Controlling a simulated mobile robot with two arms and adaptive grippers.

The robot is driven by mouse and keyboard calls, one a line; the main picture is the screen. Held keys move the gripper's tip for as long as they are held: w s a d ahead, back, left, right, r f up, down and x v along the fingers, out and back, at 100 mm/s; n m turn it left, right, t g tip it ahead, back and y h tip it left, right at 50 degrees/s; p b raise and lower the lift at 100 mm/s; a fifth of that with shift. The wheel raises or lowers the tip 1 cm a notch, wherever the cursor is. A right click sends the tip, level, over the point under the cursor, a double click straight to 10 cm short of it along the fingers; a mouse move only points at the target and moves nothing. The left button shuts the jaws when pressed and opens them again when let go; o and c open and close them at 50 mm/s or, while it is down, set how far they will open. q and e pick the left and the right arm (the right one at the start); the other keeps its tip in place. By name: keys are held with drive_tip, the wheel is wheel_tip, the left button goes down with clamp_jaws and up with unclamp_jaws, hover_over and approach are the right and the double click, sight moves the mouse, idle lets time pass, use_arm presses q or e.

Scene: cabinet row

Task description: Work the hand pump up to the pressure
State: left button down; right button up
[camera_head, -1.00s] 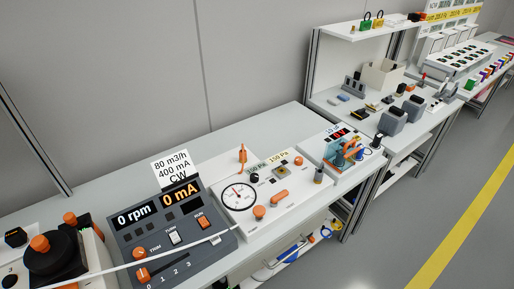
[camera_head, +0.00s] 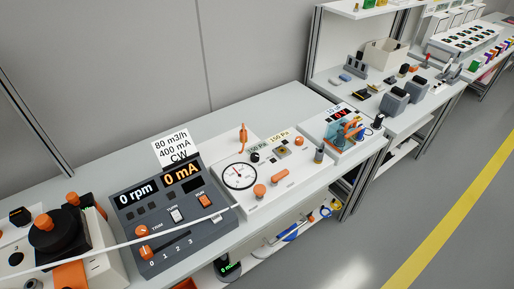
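A white panel (camera_head: 262,208) lies on the bench in the middle of the view. It carries a round dial gauge (camera_head: 239,176) with a dark needle, an upright orange lever (camera_head: 243,138) at its back, an orange knob (camera_head: 259,190) and an orange handle (camera_head: 280,176) in front. Small labels ending in "Pa" stand at its back; the yellow one (camera_head: 279,136) seems to read 150 Pa. I cannot tell for sure which part is the hand pump. Neither of my grippers is in view.
A dark control box (camera_head: 170,240) showing 0 rpm and 0 mA stands left of the panel. A unit with a red display (camera_head: 337,112) stands to its right. A shelf below holds blue and yellow items. The floor (camera_head: 420,200) at right is clear.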

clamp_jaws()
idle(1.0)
